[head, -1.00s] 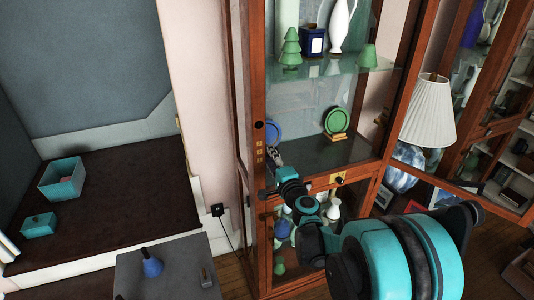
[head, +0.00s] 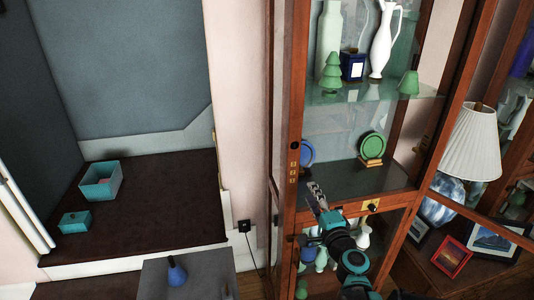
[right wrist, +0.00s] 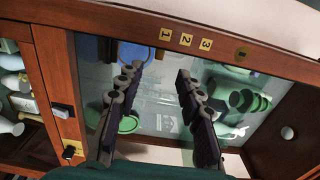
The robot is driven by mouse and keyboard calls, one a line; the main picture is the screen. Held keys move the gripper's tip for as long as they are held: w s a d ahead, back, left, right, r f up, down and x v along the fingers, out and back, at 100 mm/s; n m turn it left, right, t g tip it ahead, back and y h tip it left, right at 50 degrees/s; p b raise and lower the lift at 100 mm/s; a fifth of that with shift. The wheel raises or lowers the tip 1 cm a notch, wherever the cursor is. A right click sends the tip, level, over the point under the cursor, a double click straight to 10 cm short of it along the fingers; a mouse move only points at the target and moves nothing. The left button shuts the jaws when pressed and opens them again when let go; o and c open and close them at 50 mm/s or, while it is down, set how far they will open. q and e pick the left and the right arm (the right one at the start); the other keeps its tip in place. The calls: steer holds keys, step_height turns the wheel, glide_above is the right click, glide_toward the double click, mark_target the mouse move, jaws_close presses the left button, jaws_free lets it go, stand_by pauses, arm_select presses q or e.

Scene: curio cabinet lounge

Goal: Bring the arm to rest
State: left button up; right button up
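My right gripper (head: 316,194) is at the front of the wooden curio cabinet (head: 293,110), low beside its left post and near the shelf with the green plate (head: 372,146). In the right wrist view its two dark fingers (right wrist: 157,75) stand well apart with nothing between them, so it is open and empty. I cannot tell whether the fingertips pass into the cabinet. My right arm comes up from the bottom of the head view in front of the lower cabinet part. My left gripper is not in view.
A green tree figure (head: 332,73), a blue box (head: 353,66) and a white jug (head: 382,45) stand on the glass shelf. A lamp (head: 470,145) and picture frames (head: 453,256) are at right. Teal boxes (head: 101,181) sit on the dark surface at left.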

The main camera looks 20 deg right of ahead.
steer(key=s+a+f+n+g+y, duration=0.2)
steer(key=s+a+n, duration=0.1)
steer(key=a+n, duration=0.3)
steer(key=s+a+f+n+g+y, duration=0.1)
steer(key=s+a+n+g+y, duration=0.25)
steer(key=a, duration=0.45)
steer(key=s+f+n+g+h, duration=0.2)
steer(key=s+f+n, duration=0.2)
steer(key=s, duration=0.3)
steer(key=s+f+n+g+h, duration=0.2)
steer(key=s+f+n+g, duration=0.1)
steer(key=s+n, duration=0.2)
steer(key=shift+s+d+f, duration=0.3)
steer(key=shift+s+f, duration=0.05)
steer(key=shift+s, duration=0.8)
steer(key=shift+g+h, duration=0.25)
